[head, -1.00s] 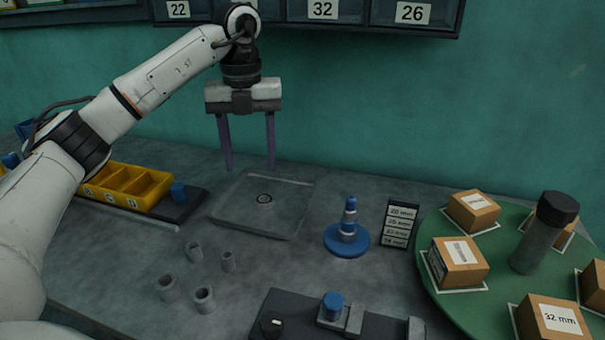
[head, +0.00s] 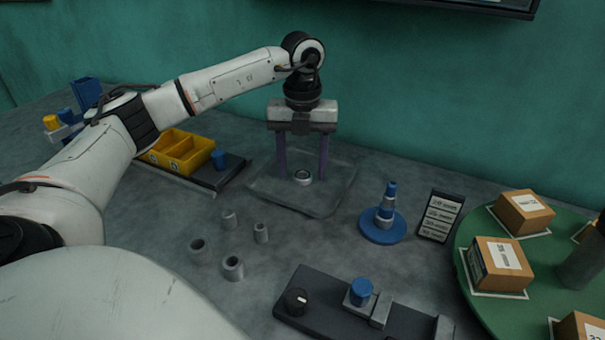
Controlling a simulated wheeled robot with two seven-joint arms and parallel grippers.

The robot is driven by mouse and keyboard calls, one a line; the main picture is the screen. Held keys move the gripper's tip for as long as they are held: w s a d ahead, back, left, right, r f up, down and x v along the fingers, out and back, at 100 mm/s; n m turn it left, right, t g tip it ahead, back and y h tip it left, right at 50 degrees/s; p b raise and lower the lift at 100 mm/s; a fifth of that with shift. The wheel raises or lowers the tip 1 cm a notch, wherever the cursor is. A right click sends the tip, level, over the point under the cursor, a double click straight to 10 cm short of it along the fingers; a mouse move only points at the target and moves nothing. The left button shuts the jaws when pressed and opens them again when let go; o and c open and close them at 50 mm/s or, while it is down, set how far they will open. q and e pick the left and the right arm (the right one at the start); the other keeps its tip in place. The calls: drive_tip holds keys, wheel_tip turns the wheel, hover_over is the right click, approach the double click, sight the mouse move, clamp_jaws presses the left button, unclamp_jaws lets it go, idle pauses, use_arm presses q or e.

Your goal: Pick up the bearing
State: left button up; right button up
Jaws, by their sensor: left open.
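The bearing (head: 302,177) is a small grey ring with a dark centre. It lies on the shallow grey tray (head: 284,203) near the back of the table. My left gripper (head: 302,178) points straight down over the tray. Its two purple fingers are spread apart, one on each side of the bearing as seen from here. The fingers look empty. I cannot tell whether the fingertips touch the tray or how close they are to the bearing. My right gripper is not in view.
Several grey sleeves (head: 232,267) stand in front of the tray. A blue stepped cone (head: 385,222) and a size sign (head: 440,216) stand right of it. A green turntable (head: 488,299) carries boxes. A yellow bin (head: 181,152) is at left, a dark fixture (head: 322,312) in front.

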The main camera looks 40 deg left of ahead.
use_arm(q)
drive_tip(key=shift+c, duration=0.4)
drive_tip(key=c, duration=0.8)
